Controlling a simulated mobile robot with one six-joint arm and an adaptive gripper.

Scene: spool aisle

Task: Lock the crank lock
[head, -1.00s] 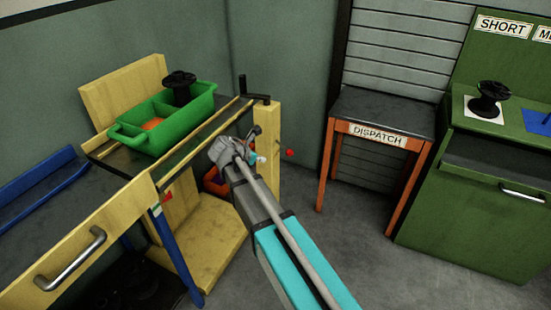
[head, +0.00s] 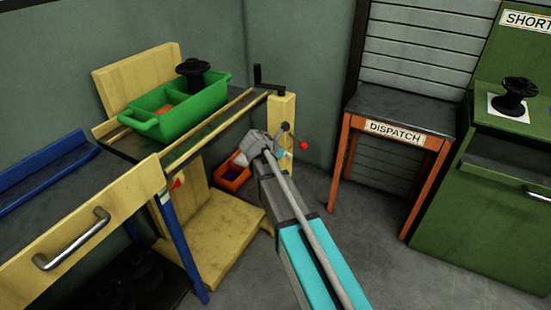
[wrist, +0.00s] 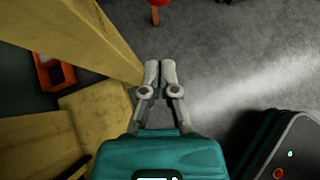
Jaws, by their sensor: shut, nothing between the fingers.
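A yellow post (head: 281,115) stands at the end of the yellow-railed bench in the head view. A black crank handle (head: 258,75) is at its top. Lower on the post is a lever with a red knob (head: 304,146), which I take for the crank lock. A red knob (wrist: 158,3) shows at the top edge of the wrist view, beyond my fingertips and apart from them. My gripper (wrist: 160,65) is shut and empty, beside a yellow upright (wrist: 108,42).
A green tray (head: 150,122) with a black spool (head: 193,72) sits on the bench. An orange bin (head: 232,180) is on the floor behind my arm. The dispatch table (head: 400,105) and a green cabinet (head: 450,200) stand to the right. Open floor lies between.

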